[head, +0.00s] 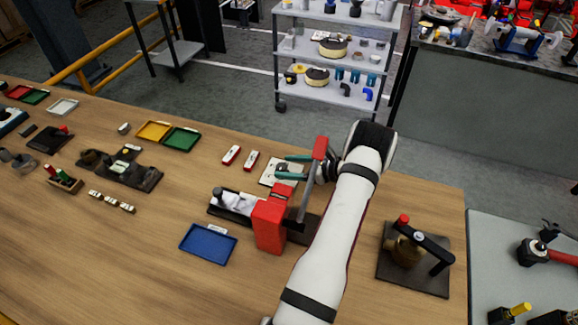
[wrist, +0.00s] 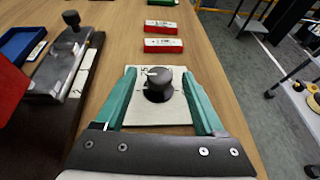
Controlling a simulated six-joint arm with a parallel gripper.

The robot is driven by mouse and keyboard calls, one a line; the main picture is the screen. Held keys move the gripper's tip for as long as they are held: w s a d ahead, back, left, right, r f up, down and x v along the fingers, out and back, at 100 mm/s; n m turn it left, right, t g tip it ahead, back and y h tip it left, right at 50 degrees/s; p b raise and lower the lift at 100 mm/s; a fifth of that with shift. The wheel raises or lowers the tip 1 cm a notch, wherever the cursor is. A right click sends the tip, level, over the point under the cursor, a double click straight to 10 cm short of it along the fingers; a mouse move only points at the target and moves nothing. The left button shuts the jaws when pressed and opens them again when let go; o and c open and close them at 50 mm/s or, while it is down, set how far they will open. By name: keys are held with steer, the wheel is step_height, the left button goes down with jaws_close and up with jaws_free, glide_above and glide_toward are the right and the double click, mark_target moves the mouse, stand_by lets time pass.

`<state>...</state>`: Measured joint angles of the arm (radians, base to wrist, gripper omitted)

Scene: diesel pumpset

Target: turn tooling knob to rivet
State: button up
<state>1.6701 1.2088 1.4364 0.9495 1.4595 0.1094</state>
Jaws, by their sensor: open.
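The tooling knob (wrist: 158,84) is a round black knob on a pale square plate (wrist: 155,117), which lies on the wooden table. Small dark marks on the plate beside the knob are too small to read. My gripper (wrist: 158,74) has two green fingers, spread apart, with the knob between them in the wrist view. A gap shows on each side of the knob, and I see no contact. In the head view my gripper (head: 281,167) is over the same plate (head: 267,177), and its fingers partly hide the knob. I cannot tell the finger height exactly.
A red block-like fixture (head: 269,222) stands close in front of my gripper, beside a grey metal device (head: 236,202). Two red-and-white blocks (head: 241,157) lie just beyond. A blue tray (head: 208,244) is at front left. A dark-based press-like tool (head: 412,252) stands at right.

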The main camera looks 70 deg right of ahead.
jaws_close()
steer(key=shift+d+n+y, duration=0.15)
steer(key=shift+n+y, duration=0.45)
steer(key=shift+y, duration=0.1)
jaws_free()
steer(key=shift+s, duration=0.1)
steer(key=v, duration=1.5)
steer(key=shift+s, duration=0.35)
steer(key=shift+w+r, duration=0.1)
steer(key=shift+r, duration=0.05)
